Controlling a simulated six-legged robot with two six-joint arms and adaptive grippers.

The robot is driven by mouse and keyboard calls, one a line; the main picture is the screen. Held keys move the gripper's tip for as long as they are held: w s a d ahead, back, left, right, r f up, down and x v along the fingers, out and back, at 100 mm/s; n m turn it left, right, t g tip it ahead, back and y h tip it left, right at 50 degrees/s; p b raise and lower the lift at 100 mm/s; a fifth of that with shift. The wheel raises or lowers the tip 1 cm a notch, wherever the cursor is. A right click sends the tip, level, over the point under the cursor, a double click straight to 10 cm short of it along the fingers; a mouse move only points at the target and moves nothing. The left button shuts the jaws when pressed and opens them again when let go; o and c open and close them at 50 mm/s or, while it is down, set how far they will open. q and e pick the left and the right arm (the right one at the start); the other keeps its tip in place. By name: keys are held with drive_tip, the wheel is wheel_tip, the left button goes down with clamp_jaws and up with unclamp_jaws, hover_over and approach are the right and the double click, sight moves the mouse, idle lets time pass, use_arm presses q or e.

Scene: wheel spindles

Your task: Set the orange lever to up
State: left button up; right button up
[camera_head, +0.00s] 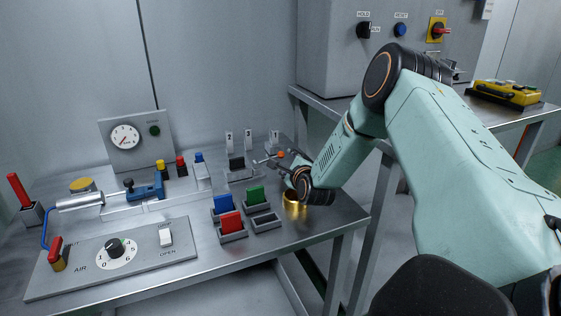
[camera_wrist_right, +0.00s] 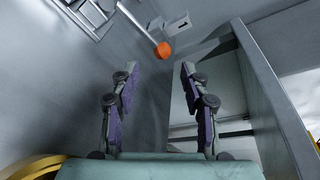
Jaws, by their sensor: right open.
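The orange lever's round knob (camera_head: 281,154) shows at the back right of the steel bench, just beyond my right gripper (camera_head: 266,160). In the right wrist view the orange knob (camera_wrist_right: 163,50) sits on the end of a thin metal rod that runs to the upper left. My right gripper (camera_wrist_right: 159,72) is open, its two fingers spread on either side of a line to the knob. The knob lies a little beyond the fingertips and looks clear of them. The lever's base is partly hidden in the head view. My left gripper is not in view.
Number plates (camera_head: 238,142) stand behind the levers. A blue block (camera_head: 222,203), a green block (camera_head: 256,194) and a red block (camera_head: 231,222) sit in trays left of my right wrist. A brass cylinder (camera_head: 294,206) stands below it. A grey cabinet (camera_head: 340,60) rises behind.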

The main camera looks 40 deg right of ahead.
sight(282, 155)
drive_tip(key=shift+w+r+b, duration=0.2)
drive_tip(key=shift+w+b, duration=0.1)
drive_tip(key=shift+w, duration=0.3)
drive_tip(key=x, duration=0.1)
drive_tip(key=b+x, duration=0.1)
drive_tip(key=x, duration=0.3)
drive_tip(key=shift+s+d+f, duration=0.1)
drive_tip(key=shift+d+f, duration=0.05)
drive_tip(key=shift+f, duration=0.15)
drive_tip(key=shift+w+r+b, duration=0.25)
drive_tip(key=shift+w+b, duration=0.1)
drive_tip(key=shift+b, duration=0.1)
drive_tip(key=shift+w+d+f, duration=0.2)
drive_tip(key=shift+w, duration=0.05)
drive_tip(key=shift+s+a+r, duration=0.1)
drive_tip(key=shift+r, duration=0.05)
drive_tip(key=shift+c, duration=1.1)
clamp_jaws()
